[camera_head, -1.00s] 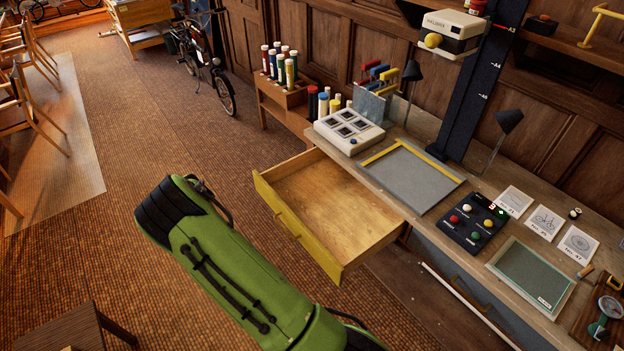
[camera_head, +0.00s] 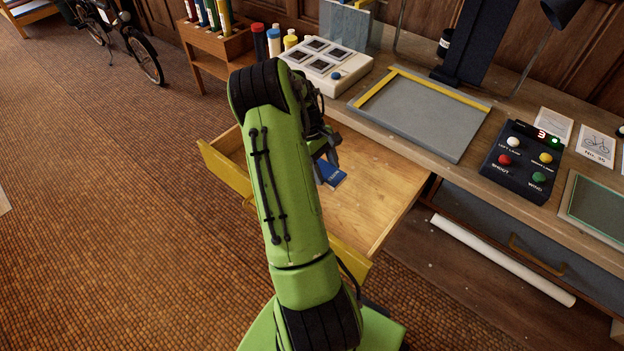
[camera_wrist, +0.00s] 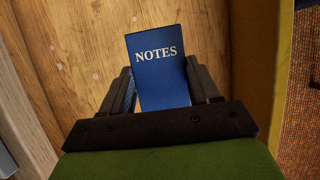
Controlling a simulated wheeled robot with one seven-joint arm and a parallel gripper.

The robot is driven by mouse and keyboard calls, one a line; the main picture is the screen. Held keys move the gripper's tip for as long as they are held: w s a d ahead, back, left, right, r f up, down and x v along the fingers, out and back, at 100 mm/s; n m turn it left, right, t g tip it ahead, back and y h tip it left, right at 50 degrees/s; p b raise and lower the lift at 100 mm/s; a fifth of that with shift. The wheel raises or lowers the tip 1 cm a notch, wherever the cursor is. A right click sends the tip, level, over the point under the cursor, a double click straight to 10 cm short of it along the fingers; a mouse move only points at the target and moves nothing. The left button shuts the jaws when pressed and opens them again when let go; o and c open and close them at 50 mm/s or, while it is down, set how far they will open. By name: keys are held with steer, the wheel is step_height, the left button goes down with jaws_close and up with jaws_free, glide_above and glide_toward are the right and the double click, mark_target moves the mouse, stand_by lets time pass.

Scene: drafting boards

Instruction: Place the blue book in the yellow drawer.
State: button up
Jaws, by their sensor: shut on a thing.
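The yellow drawer (camera_head: 350,262) is pulled out from the desk, with a bare wooden floor inside. The blue book (camera_head: 331,174), marked NOTES, is partly hidden behind my arm in the head view. In the wrist view the blue book (camera_wrist: 160,75) is between the two fingers of my gripper (camera_wrist: 163,85), which is shut on it. The book is over the drawer's wooden floor, inside its walls as seen from above. I cannot tell whether it touches the floor.
The desk top holds a grey tray with a yellow edge (camera_head: 377,88), a white box with dark windows (camera_head: 326,67) and a black button panel (camera_head: 522,160). A white tube (camera_head: 502,259) lies low, right of the drawer. The drawer's right part is clear.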

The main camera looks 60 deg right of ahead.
mark_target(330, 200)
steer(key=shift+s+d+f, duration=0.2)
steer(key=shift+s+f, duration=0.1)
steer(key=shift+s, duration=0.05)
step_height(330, 200, down, 10)
steer(key=b, duration=0.3)
steer(key=shift+r, duration=0.2)
steer(key=o, duration=1.1)
